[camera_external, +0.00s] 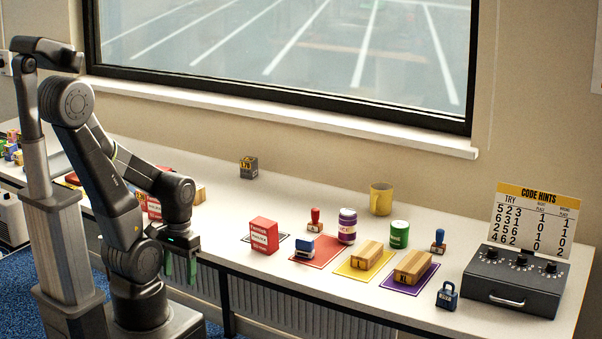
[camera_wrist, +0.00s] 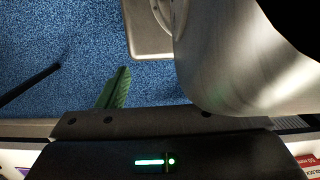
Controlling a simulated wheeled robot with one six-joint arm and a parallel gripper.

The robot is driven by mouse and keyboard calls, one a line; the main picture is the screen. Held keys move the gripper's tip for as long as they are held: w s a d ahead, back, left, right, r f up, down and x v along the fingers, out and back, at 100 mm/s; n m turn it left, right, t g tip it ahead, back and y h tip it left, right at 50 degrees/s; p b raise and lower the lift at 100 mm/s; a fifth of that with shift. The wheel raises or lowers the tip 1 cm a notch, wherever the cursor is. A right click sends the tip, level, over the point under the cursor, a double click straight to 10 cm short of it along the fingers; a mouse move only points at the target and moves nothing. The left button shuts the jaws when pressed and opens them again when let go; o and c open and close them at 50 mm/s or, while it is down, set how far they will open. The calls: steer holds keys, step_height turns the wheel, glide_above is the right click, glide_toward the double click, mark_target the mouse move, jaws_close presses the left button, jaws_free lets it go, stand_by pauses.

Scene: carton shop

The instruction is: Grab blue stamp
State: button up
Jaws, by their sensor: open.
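The blue stamp (camera_external: 438,241) stands upright on the white table towards the right, left of the black lock box. It has a blue knob handle and a dark base. My gripper (camera_external: 180,272) with green fingers is open and empty, pointing down near the table's front edge at the left, far from the stamp. In the wrist view a green finger of my gripper (camera_wrist: 115,90) shows above blue carpet; the blue stamp is not in that view.
A red stamp (camera_external: 315,220), a blue-and-white block (camera_external: 304,249), a purple can (camera_external: 347,226), a green can (camera_external: 399,234) and cartons on coloured mats stand left of the stamp.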

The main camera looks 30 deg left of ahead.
steer(key=shift+w+r+t, duration=0.2)
steer(key=shift+w+t, duration=0.3)
steer(key=shift+w, duration=0.5)
steer(key=shift+c, duration=1)
steer(key=w+d+r+m+t, duration=0.1)
steer(key=w+d+r, duration=0.2)
steer(key=w, duration=0.6)
steer(key=w+d+r+m+t, duration=0.1)
steer(key=w+d+r, duration=0.15)
steer(key=w, duration=0.55)
steer(key=m+t+h+p, duration=0.3)
steer(key=m+h+p, duration=0.15)
steer(key=m, duration=0.25)
glide_above(439, 244)
steer(key=s+a+b, duration=0.1)
steer(key=s+a, duration=0.1)
steer(key=a, duration=0.1)
steer(key=f, duration=0.6)
steer(key=shift+w+d+f, duration=0.1)
steer(key=shift+w+d, duration=0.1)
steer(key=shift+w+d+f+p, duration=0.35)
steer(key=shift+p, duration=0.05)
steer(key=shift+p+x, duration=0.65)
steer(key=shift+x, duration=1.35)
steer(key=shift+w+r, duration=0.15)
